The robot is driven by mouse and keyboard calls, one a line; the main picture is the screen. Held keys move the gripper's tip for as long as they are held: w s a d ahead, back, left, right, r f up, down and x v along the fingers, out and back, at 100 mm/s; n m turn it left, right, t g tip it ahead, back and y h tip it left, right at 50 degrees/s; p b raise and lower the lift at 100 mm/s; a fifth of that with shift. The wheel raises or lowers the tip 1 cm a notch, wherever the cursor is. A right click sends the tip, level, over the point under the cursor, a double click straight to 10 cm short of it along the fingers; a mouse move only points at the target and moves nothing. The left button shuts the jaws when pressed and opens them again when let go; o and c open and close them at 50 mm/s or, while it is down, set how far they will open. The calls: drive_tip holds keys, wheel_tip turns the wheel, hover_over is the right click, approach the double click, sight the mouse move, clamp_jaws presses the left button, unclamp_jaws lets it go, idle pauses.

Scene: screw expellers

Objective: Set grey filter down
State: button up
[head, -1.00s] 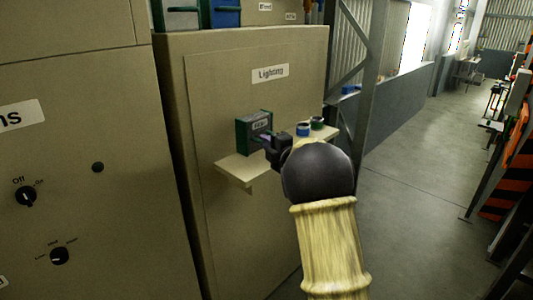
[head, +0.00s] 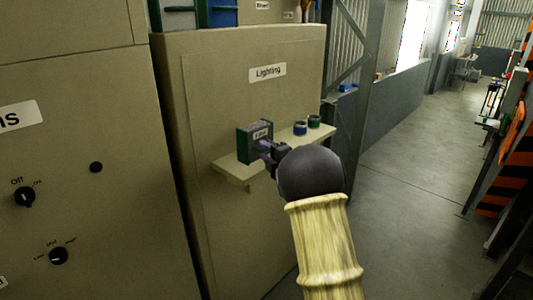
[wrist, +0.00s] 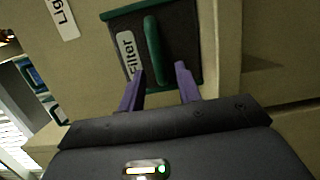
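The grey filter (head: 255,142) has a green frame and a white label. It stands upright on the small beige shelf (head: 232,172) of the Lighting cabinet. In the wrist view the filter (wrist: 184,45) shows its dark grey face, green handle (wrist: 153,50) and "Filter" label. My gripper (head: 265,151) is in front of the filter. In the wrist view its two purple fingers are apart, with gaps between them and the handle, whose lower end lies near the fingertips. Whether the tips still reach around the handle is hard to tell.
A metal post (head: 363,100) rises right of the cabinet. A panel with knobs (head: 75,170) is at the left.

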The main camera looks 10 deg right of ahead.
drive_tip(key=shift+r, duration=0.15)
drive_tip(key=b+v, duration=0.4)
drive_tip(key=v, duration=0.8)
drive_tip(key=shift+d, duration=0.1)
drive_tip(key=s+d+f+m+g+h, duration=0.1)
drive_tip(key=s+f+m+g+h, duration=0.5)
drive_tip(key=s+f+m+h, duration=0.65)
drive_tip(key=s+a+f+m+g+y, duration=0.2)
drive_tip(key=s+a+f+m+g, duration=0.1)
drive_tip(key=s, duration=0.5)
drive_tip(key=s+a+f+m+g+y, duration=0.3)
drive_tip(key=s+m+g, duration=0.2)
drive_tip(key=s+m, duration=0.2)
drive_tip(key=shift+s+f, duration=0.2)
drive_tip(key=shift+s, duration=0.8)
